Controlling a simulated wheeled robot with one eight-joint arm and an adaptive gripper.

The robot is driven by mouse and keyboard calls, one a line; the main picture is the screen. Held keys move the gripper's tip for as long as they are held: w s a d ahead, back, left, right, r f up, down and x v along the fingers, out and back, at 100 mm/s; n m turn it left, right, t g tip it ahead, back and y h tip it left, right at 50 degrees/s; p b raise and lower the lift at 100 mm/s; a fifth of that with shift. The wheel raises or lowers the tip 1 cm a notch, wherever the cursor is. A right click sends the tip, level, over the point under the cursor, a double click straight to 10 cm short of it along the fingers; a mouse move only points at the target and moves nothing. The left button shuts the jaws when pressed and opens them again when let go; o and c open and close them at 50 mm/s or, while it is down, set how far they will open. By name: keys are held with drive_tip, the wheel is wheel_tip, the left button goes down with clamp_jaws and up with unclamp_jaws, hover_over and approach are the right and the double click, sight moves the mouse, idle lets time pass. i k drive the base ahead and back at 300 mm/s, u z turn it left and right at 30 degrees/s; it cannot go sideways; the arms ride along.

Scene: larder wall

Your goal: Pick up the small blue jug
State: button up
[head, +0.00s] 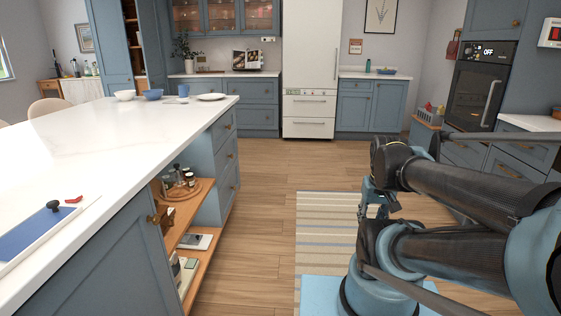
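A small blue vessel (183,90), which looks like the jug, stands upright at the far end of the white island counter (120,140). It is small in the head view, and I cannot make out a handle or spout. A blue bowl (153,95) stands to its left and a white plate (211,97) to its right. My gripper (376,207) hangs above the striped rug, well to the right of the island and far from the jug. Its fingers are partly hidden by my arm, and I cannot tell whether they are open.
A white bowl (124,95) stands left of the blue bowl. The island's open shelves (190,225) hold jars and books. Wooden floor (255,205) and a striped rug (325,215) lie clear between the island and my arm. An oven (478,90) is at right.

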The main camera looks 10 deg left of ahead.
sight(183, 92)
drive_tip(key=i, duration=3.75)
drive_tip(key=u, duration=2.35)
